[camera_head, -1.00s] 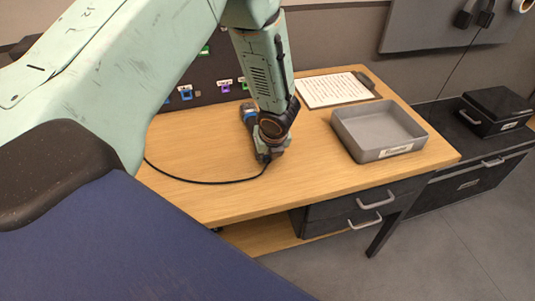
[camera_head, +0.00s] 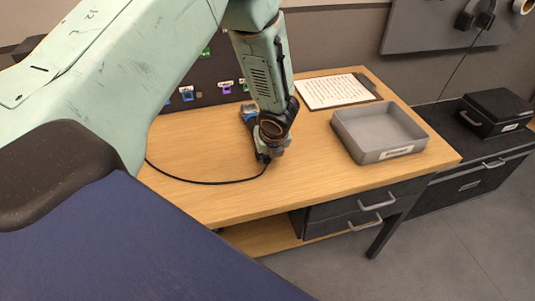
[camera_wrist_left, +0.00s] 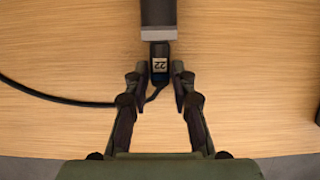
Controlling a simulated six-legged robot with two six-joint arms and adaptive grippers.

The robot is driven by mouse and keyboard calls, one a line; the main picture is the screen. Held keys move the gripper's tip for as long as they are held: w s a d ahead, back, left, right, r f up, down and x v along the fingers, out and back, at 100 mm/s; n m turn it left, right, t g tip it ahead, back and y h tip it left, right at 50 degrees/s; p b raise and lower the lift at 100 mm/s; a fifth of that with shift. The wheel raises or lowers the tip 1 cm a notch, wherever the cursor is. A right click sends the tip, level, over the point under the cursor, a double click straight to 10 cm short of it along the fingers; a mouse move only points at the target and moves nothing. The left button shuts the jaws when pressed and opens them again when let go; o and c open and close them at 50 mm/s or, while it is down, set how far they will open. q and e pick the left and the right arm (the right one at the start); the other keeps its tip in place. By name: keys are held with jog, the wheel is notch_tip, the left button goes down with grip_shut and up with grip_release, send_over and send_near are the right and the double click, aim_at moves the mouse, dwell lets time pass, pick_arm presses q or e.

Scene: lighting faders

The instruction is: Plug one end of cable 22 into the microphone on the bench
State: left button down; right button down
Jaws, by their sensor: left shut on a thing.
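The microphone lies on the wooden bench (camera_head: 200,135). In the left wrist view its grey-black cylindrical end (camera_wrist_left: 158,14) points toward my gripper; in the head view, a blue and dark part (camera_head: 247,111) shows behind my arm. My left gripper (camera_head: 268,156) is low over the bench, shut on the black plug (camera_wrist_left: 159,52) marked 22, one finger on each side. The plug is in line with the microphone's end and meets it; how deep it sits cannot be told. The black cable (camera_head: 205,182) curves away left along the bench. My right gripper is not in view.
A grey tray (camera_head: 367,151) stands right of my gripper, with a clipboard (camera_head: 338,91) behind it. Small coloured items (camera_head: 187,94) line the dark panel at the back. A black box (camera_head: 494,112) sits on the cabinet at right. The bench's front left is clear except for the cable.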

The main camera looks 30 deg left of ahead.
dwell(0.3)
pick_arm(q)
jog(key=c, duration=1)
grip_release()
jog(key=shift+c, duration=0.2)
jog(key=v, duration=1.2)
jog(key=shift+d+f, duration=0.1)
